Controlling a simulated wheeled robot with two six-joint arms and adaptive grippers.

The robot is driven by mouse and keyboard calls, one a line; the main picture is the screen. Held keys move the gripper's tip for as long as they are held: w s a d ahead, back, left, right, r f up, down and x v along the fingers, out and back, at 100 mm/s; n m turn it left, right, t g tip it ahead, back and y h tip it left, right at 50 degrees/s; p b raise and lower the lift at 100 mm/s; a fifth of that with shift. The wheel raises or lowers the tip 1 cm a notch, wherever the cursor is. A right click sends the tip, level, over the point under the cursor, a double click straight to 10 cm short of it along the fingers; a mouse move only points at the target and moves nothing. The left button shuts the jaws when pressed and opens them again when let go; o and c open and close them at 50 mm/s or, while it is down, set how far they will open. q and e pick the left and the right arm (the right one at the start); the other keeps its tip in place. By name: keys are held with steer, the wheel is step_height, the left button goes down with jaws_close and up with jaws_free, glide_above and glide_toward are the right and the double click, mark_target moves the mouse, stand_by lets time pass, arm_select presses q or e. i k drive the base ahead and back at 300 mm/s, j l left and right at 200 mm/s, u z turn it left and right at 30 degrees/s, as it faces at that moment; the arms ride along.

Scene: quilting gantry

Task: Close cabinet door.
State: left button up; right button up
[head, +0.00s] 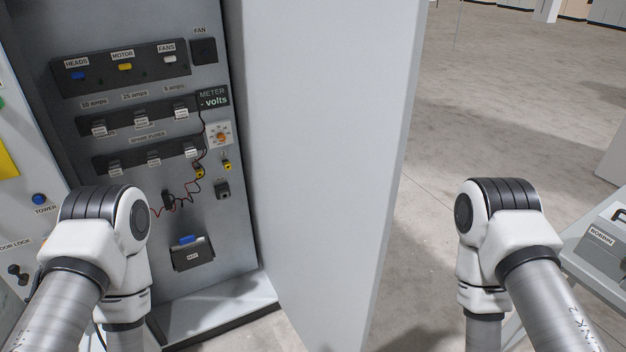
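The cabinet door (320,130) is a tall, plain light-grey panel standing open in the middle of the head view. Its hinge side meets the right side of the cabinet, and its free edge is toward the right. The open cabinet (225,255) is at the left, with its inner panel exposed. My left arm is in front of the cabinet's lower left, and my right arm is to the right of the door, apart from it in the picture. Both grippers are outside the view, below the frame. No door handle shows.
Inside the cabinet are labelled switches (125,67), fuse rows, a meter (213,98) and red and black leads. A grey table (585,268) at the right carries a dark grey box (606,245). Open concrete floor (480,110) lies right of the door.

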mark_target(335, 81)
steer(key=i+l+u, duration=0.2)
steer(key=l+u, duration=0.2)
steer(key=l, duration=0.3)
steer(key=i+l+u, duration=0.1)
steer(key=l+u, duration=0.35)
steer(key=l, duration=0.25)
steer(key=l+u, duration=0.4)
steer(key=l, duration=0.35)
